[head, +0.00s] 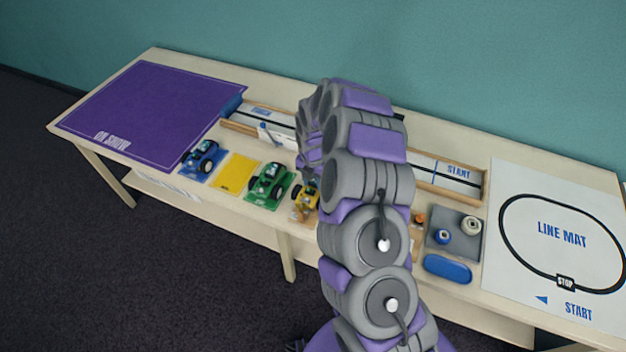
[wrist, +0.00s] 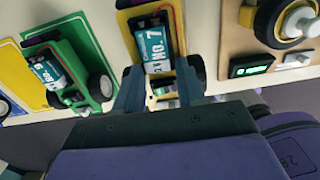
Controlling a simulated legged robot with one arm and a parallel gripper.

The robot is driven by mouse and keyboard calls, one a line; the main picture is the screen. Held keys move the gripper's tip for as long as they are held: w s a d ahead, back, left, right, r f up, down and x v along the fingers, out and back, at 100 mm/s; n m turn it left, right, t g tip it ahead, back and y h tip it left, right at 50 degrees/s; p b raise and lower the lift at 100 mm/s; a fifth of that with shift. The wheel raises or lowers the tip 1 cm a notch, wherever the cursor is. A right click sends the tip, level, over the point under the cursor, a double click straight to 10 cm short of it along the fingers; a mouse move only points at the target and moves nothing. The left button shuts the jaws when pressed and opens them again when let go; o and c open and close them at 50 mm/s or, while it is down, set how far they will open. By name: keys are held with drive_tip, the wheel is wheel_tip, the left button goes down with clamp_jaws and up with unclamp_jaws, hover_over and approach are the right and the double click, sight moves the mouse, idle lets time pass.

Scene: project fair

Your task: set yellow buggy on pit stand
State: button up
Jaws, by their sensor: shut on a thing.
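The yellow buggy (head: 303,194) shows just left of my arm in the head view, partly hidden by it. In the wrist view the yellow buggy (wrist: 177,20) carries a teal block marked "NO. 7". My gripper (wrist: 160,82) is shut on it, with one finger on each side. I cannot tell whether the buggy's wheels touch anything below. A small wooden piece (head: 298,213) shows just under the buggy in the head view; I cannot tell whether it is the pit stand.
The green buggy (head: 269,183) on its green mat is close on the left. The yellow mat (head: 237,174) is empty, and the blue buggy (head: 203,157) stands beyond it. A wooden board with a wheel and display (wrist: 238,62) is to the right. A track (head: 440,176) runs behind.

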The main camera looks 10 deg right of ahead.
idle(0.8)
drive_tip(key=o, duration=1)
wheel_tip(320, 180, up, 17)
drive_tip(key=p, duration=0.3)
drive_tip(key=s+a+r+m, duration=0.3)
drive_tip(key=s+r+m, duration=0.3)
drive_tip(key=s+r, duration=0.2)
drive_tip(key=s+d+r+m, duration=0.1)
drive_tip(key=s+r+m, duration=0.1)
drive_tip(key=s+m, duration=0.5)
drive_tip(key=s+d+r+m+g, duration=0.1)
drive_tip(key=s+r+m, duration=0.1)
drive_tip(key=s+m, duration=0.6)
drive_tip(key=s+d+r+m, duration=0.1)
drive_tip(key=s+m, duration=0.6)
drive_tip(key=s, duration=1.2)
drive_tip(key=shift+r+g, duration=0.4)
drive_tip(key=shift+r, duration=0.1)
